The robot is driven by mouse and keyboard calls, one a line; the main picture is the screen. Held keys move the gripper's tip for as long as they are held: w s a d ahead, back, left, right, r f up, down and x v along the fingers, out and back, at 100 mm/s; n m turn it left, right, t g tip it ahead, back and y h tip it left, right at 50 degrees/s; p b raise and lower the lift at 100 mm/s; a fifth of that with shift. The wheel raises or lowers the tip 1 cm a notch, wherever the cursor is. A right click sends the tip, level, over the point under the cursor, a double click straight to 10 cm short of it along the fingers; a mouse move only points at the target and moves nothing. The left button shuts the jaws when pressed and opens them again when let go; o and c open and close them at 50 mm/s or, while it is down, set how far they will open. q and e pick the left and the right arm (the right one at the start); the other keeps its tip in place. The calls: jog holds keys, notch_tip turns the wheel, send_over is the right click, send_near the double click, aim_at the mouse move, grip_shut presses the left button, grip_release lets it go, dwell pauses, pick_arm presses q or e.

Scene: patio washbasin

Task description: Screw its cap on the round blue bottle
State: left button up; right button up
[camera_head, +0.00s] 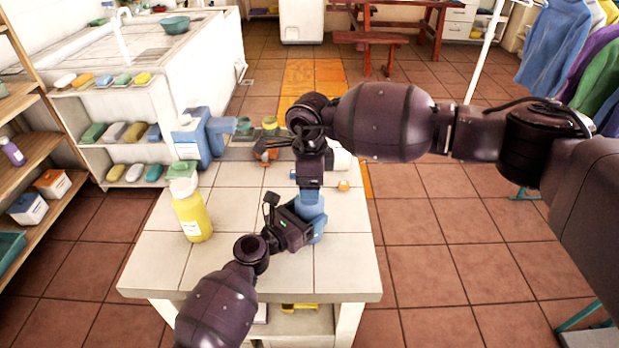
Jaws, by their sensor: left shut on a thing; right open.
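The round blue bottle (316,226) stands upright on the tiled table, partly covered by my grippers. My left gripper (301,217) is at the bottle's left side and shut on it. My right gripper (310,188) points down directly over the bottle's top and is open. The bottle's neck is hidden behind it, so I cannot tell whether a cap sits there. A small orange round thing (344,186) lies on the table right of the bottle; I cannot tell whether it is a cap.
A yellow bottle (192,216) with a pale green top stands left on the table (160,262). A blue container (188,138) and several small items stand at the back. My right arm spans the table's back right. The table's front right is clear.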

jog(key=c, duration=0.9)
jog(key=o, duration=1)
jog(key=shift+o, duration=0.2)
jog(key=shift+r, duration=0.15)
notch_tip(320, 180, up, 12)
pick_arm(q)
jog(key=o, duration=1.8)
